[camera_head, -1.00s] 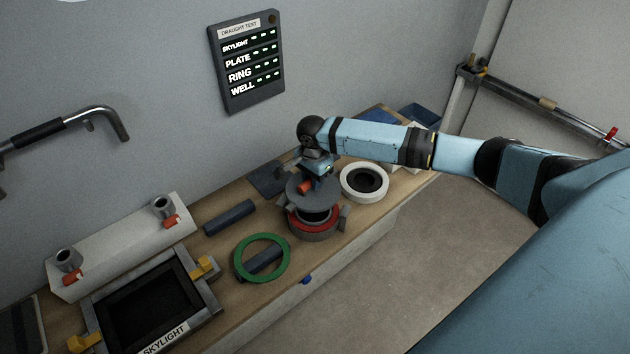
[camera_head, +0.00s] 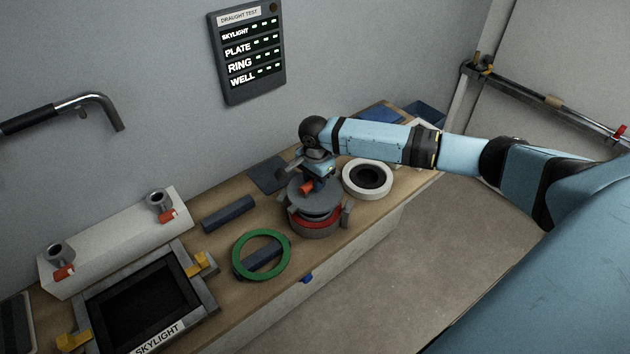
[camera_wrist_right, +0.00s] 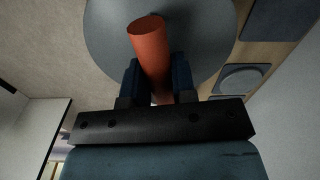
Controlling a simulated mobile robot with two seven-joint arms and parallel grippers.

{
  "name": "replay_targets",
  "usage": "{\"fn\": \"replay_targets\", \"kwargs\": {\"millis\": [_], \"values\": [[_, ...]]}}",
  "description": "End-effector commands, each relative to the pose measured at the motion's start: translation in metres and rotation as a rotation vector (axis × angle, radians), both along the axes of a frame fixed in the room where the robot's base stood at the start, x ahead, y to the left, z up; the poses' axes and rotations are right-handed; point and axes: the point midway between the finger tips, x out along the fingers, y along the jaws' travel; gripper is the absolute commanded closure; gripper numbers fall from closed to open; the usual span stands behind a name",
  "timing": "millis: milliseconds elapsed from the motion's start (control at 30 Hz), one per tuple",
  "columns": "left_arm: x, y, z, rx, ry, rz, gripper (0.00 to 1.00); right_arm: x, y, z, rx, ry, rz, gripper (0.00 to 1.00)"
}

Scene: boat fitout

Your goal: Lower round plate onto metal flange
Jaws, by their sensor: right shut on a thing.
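My right gripper (camera_head: 314,182) is shut on the orange handle of the grey round plate (camera_head: 296,197). In the right wrist view the orange handle (camera_wrist_right: 149,45) stands between the two dark fingers, with the plate's grey disc (camera_wrist_right: 105,30) beyond it. The plate is just above the metal flange (camera_head: 318,229), which has a red ring on its top and clamps at its sides. The plate covers most of the flange's opening; a narrow dark gap shows at the near side. Whether they touch is hard to tell. My left gripper is not in view.
A green ring (camera_head: 242,268) lies on the bench to the left of the flange, over a dark bar. A white ring (camera_head: 352,187) lies close on the right. A skylight frame (camera_head: 205,297) is at the bottom left. A dark bar (camera_head: 229,214) lies behind the green ring.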

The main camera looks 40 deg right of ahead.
Motion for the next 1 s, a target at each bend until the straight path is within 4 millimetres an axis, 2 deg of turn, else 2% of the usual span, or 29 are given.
{"fn": "replay_targets", "kwargs": {"millis": [267,1000], "values": [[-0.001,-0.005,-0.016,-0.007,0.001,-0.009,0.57,0.0,0.0,-0.013,0.0,0.0,0.0,1.0],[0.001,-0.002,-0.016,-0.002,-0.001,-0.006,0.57,0.001,0.0,-0.048,0.002,-0.001,-0.001,1.0]]}}
